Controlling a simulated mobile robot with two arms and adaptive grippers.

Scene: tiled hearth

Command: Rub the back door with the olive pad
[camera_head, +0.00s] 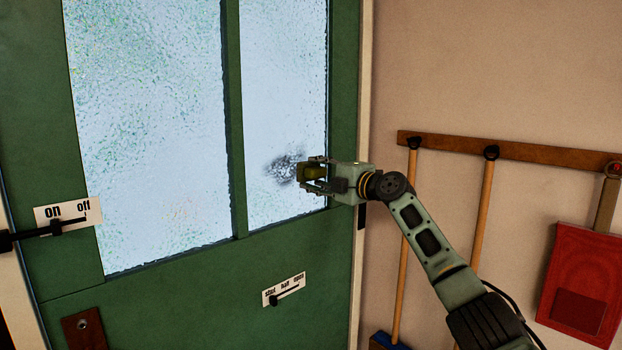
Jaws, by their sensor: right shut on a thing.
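The back door (170,295) is green with two tall panes of rippled glass. A dark smudge (281,167) marks the lower part of the right pane (283,80). My right gripper (310,174) is shut on the olive pad (312,173) and holds it just right of the smudge, in front of the pane. Its fingers partly cover the pad. I cannot tell whether the pad touches the glass. My left gripper is not in view.
A lever with an on/off plate (68,215) is at the left, and a small sliding plate (284,289) is low on the door. Right of the door, a wooden rail (510,149) holds long handles and a red dustpan (580,285).

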